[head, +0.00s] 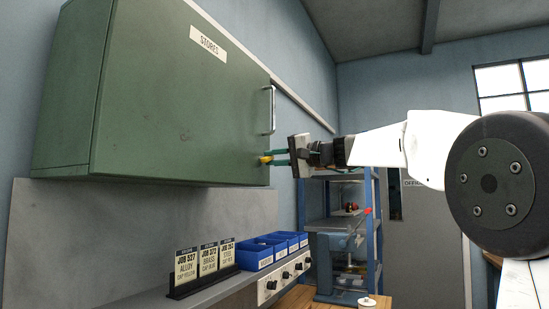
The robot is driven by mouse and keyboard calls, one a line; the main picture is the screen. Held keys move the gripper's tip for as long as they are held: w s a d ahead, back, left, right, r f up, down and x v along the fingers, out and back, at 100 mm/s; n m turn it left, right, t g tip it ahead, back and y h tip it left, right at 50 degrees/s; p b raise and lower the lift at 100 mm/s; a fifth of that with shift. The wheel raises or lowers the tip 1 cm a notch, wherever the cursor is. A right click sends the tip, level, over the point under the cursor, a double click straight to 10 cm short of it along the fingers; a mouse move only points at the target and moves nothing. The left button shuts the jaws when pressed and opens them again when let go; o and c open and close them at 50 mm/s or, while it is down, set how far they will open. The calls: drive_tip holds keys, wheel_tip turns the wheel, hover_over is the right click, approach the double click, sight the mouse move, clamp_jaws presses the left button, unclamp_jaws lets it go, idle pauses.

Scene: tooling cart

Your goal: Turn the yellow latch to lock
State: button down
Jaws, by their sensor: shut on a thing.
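The yellow latch (265,160) is small and sits near the lower right edge of the green wall cabinet (160,110), which is marked STORES. My gripper (268,158) reaches in from the right, and its two greenish fingers are shut on the latch. The fingers hide part of the latch, and its exact angle is too small to tell. The cabinet door looks closed. Its metal handle (272,110) stands upright above my gripper.
Below the cabinet, a shelf holds job cards (205,266), several blue bins (268,250) and a panel with knobs (285,279). A blue shelving rack (340,225) stands behind my arm. A grey door (435,240) is at the back right.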

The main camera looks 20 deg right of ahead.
drive_tip(key=shift+f+m, duration=0.15)
drive_tip(key=shift+m, duration=0.85)
drive_tip(key=shift+f+m, duration=0.1)
drive_tip(key=shift+m, duration=0.9)
drive_tip(key=c, duration=1.4)
unclamp_jaws()
drive_tip(key=shift+c, duration=0.2)
drive_tip(key=shift+d, duration=0.1)
drive_tip(key=v, duration=0.7)
drive_tip(key=shift+s+d, duration=0.25)
drive_tip(key=shift+s, duration=0.05)
